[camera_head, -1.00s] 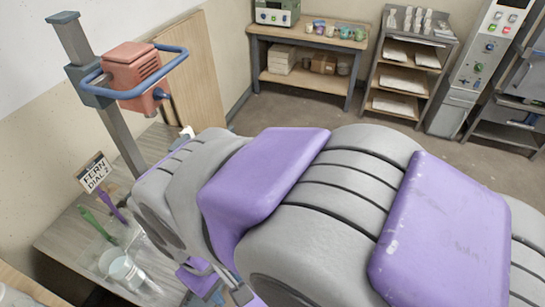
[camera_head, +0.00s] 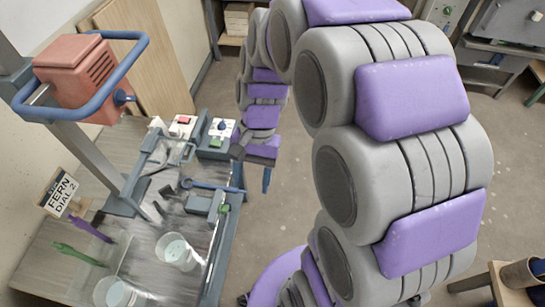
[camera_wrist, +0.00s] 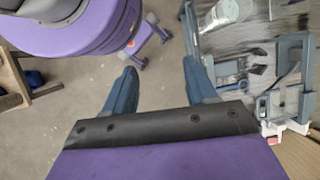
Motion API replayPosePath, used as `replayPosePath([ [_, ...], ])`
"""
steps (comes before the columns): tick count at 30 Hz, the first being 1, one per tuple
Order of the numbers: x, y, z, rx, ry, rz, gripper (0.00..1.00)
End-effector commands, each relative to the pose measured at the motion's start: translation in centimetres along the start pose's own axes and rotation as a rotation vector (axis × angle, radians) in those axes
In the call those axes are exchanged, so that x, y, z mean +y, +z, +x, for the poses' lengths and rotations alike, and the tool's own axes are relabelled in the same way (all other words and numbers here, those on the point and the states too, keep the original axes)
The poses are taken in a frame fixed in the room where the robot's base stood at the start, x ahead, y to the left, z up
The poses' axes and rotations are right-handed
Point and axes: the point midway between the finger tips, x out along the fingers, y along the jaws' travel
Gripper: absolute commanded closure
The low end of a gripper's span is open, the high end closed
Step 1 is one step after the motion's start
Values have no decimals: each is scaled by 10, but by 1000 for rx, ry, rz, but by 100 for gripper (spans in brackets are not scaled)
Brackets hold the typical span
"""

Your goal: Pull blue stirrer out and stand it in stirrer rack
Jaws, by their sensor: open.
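My gripper (camera_head: 254,166) hangs beside the right edge of the workbench. In the wrist view my gripper (camera_wrist: 159,72) has its two blue fingers wide apart, with only bare floor between them. A blue bar with a ring end (camera_head: 210,185) lies across the bench fixture; I cannot tell whether it is the blue stirrer. A green stirrer (camera_head: 78,254) and a purple stirrer (camera_head: 91,230) lean at the left of the bench. A whitish bucket (camera_head: 176,252) and a second bucket (camera_head: 112,292) stand near the front. I cannot make out the stirrer rack for certain.
An orange mixer head (camera_head: 86,75) with a blue loop handle stands on a grey post at the left. A sign reading FERN DIAL 2 (camera_head: 60,192) is beside it. Open floor lies right of the bench.

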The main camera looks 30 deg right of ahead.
Motion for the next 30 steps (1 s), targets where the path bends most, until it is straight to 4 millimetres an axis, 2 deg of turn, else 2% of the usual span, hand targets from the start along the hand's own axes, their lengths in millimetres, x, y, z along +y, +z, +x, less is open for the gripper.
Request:
replayPosePath([
  [1,-7,-15,2,-27,-18,59,43],
  [6,-28,-61,7,-115,-78,267,43],
  [15,-48,-150,30,-284,-168,636,43],
  [23,-47,-231,65,-443,-231,953,43],
  [30,-31,-299,109,-606,-268,1239,43],
])
